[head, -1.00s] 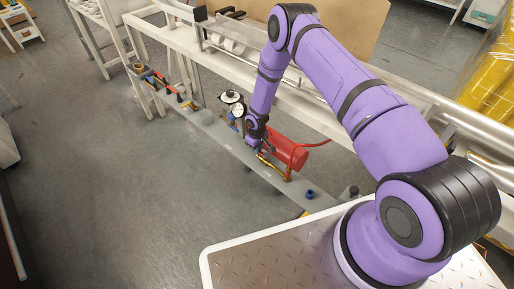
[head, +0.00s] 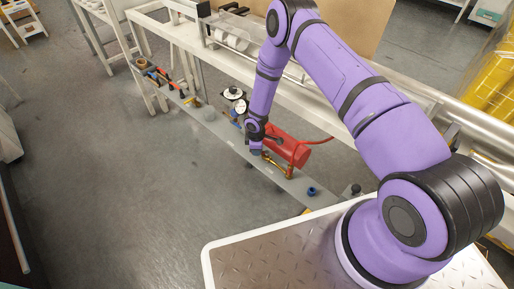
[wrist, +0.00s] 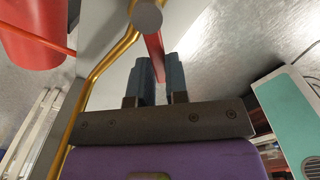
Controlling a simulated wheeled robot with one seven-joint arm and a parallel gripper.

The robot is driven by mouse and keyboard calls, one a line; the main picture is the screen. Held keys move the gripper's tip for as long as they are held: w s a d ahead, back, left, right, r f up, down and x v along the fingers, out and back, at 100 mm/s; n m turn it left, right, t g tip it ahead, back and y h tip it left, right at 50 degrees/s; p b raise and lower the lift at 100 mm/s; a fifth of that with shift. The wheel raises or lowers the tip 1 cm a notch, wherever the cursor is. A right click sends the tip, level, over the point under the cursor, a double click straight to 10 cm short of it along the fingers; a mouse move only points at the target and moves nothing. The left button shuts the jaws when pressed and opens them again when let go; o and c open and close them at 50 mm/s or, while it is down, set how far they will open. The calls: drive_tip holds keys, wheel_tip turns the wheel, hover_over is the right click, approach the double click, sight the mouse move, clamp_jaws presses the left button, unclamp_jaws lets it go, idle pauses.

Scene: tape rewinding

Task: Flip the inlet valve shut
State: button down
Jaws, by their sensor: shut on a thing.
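My gripper (wrist: 159,80) has its two dark blue-grey fingers on either side of a red lever (wrist: 155,52), closed on it in the wrist view. The lever runs up to a grey round cap (wrist: 147,15), beside a brass pipe (wrist: 104,68). I take this red lever for the inlet valve's handle. In the head view my gripper (head: 255,150) is low over the grey rail, just left of the brass pipework (head: 275,163) and the red tank (head: 290,147). The lever is hidden there by the gripper and wrist.
The red tank also shows in the wrist view (wrist: 32,35). Gauges (head: 235,100) stand behind my wrist. A blue knob (head: 312,191) sits on the rail nearer me. A white frame (head: 190,40) runs behind the rail. The floor (head: 130,200) to the left is clear.

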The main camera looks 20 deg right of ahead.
drive_tip(key=s+n, duration=0.1)
drive_tip(key=n, duration=0.1)
drive_tip(key=s+n, duration=0.1)
drive_tip(key=n, duration=0.2)
drive_tip(key=shift+s+a+n, duration=0.1)
drive_tip(key=shift+s+n, duration=0.05)
drive_tip(key=shift+n, duration=0.15)
drive_tip(key=shift+s+d+n, duration=0.15)
drive_tip(key=shift+s+n, duration=0.25)
drive_tip(key=shift+n, duration=0.65)
drive_tip(key=shift+s+d+n, duration=0.15)
drive_tip(key=shift+s+n, duration=0.25)
drive_tip(key=shift+n, duration=0.65)
drive_tip(key=c, duration=1.1)
unclamp_jaws()
drive_tip(key=shift+r, duration=0.15)
wheel_tip(320, 180, up, 11)
drive_tip(key=shift+f, duration=0.2)
